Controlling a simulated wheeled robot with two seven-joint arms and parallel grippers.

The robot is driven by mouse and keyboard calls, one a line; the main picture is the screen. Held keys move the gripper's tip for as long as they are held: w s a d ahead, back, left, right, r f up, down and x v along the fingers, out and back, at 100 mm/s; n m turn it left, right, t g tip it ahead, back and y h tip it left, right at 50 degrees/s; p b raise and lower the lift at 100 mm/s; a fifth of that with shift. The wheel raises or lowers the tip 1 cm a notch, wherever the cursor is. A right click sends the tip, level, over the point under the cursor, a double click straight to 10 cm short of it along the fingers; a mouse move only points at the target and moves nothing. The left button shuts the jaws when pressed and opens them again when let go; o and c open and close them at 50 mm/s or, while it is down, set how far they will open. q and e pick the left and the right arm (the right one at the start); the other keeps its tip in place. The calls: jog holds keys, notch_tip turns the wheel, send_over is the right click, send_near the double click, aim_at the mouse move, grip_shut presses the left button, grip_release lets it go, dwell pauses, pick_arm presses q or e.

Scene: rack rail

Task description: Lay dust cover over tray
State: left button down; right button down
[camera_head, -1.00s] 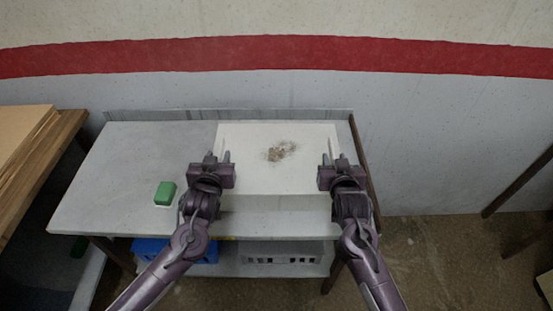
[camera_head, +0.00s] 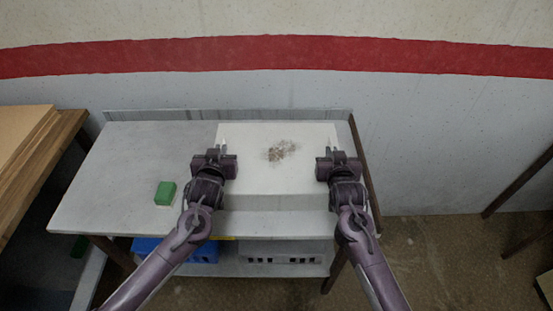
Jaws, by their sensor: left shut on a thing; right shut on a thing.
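A white dust cover (camera_head: 262,183) with a brownish stain in its middle lies spread as a flat pale sheet on the right part of the grey table. My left gripper (camera_head: 223,150) is shut on the cover's left edge. My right gripper (camera_head: 329,152) is shut on its right edge. The tray cannot be made out; anything under the cover is hidden.
A green block (camera_head: 165,193) stands on the grey table (camera_head: 120,170) left of my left gripper. A blue crate (camera_head: 205,252) and a grey crate (camera_head: 285,258) sit on the shelf below. The back wall is close behind. The table's left part is mostly clear.

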pick_arm(q)
jog(key=shift+r, duration=0.1)
pick_arm(e)
jog(key=shift+r, duration=0.1)
